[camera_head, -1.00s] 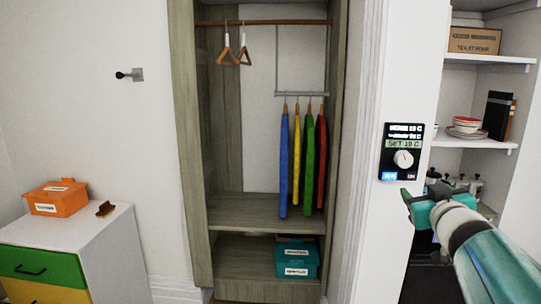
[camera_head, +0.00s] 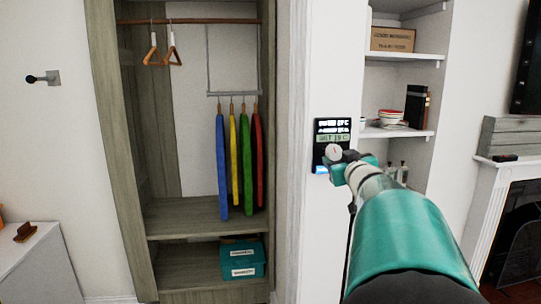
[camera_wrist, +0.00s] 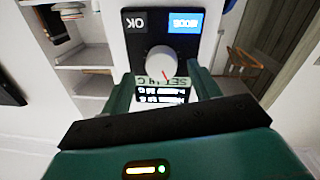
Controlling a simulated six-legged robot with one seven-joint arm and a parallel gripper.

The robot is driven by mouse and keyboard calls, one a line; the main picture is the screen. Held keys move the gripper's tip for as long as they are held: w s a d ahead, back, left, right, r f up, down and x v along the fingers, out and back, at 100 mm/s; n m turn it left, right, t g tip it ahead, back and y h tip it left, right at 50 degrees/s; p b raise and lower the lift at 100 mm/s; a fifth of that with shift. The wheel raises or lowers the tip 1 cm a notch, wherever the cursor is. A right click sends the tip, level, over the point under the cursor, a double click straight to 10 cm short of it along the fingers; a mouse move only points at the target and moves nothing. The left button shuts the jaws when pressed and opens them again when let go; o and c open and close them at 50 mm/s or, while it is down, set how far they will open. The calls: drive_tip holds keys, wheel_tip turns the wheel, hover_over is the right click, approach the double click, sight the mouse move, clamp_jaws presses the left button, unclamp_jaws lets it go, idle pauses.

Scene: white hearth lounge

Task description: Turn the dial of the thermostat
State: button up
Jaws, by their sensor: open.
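The thermostat (camera_head: 324,133) is a black panel on the white wall strip between the wardrobe and the shelf alcove. In the wrist view its white round dial (camera_wrist: 161,61) with a red pointer mark shows upside down, with a "SET" line (camera_wrist: 163,82) whose number is hard to read, an OK button (camera_wrist: 138,20) and a blue button (camera_wrist: 184,22). My gripper (camera_wrist: 162,92) is open, its two teal fingers on either side of the lower panel, pointing at the dial. In the head view my gripper (camera_head: 353,166) overlaps the panel's lower right. I cannot tell whether the fingers touch the dial.
An open wardrobe (camera_head: 160,215) with hangers and coloured garments stands to the left. Shelves (camera_head: 398,133) with a box and bowls are to the right, then a fireplace (camera_head: 495,215). A white cabinet (camera_head: 40,265) stands at far left.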

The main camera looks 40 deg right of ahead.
sight(334, 153)
drive_tip(key=shift+x, duration=1.25)
drive_tip(key=shift+a, duration=0.1)
drive_tip(key=shift+c, duration=0.3)
drive_tip(key=c, duration=0.9)
drive_tip(key=shift+n, duration=0.4)
drive_tip(key=n, duration=0.2)
drive_tip(key=shift+n, duration=0.4)
drive_tip(key=n, duration=0.3)
drive_tip(key=shift+n, duration=0.4)
drive_tip(key=n, duration=0.7)
drive_tip(key=shift+s+t, duration=0.1)
drive_tip(key=shift+t, duration=0.3)
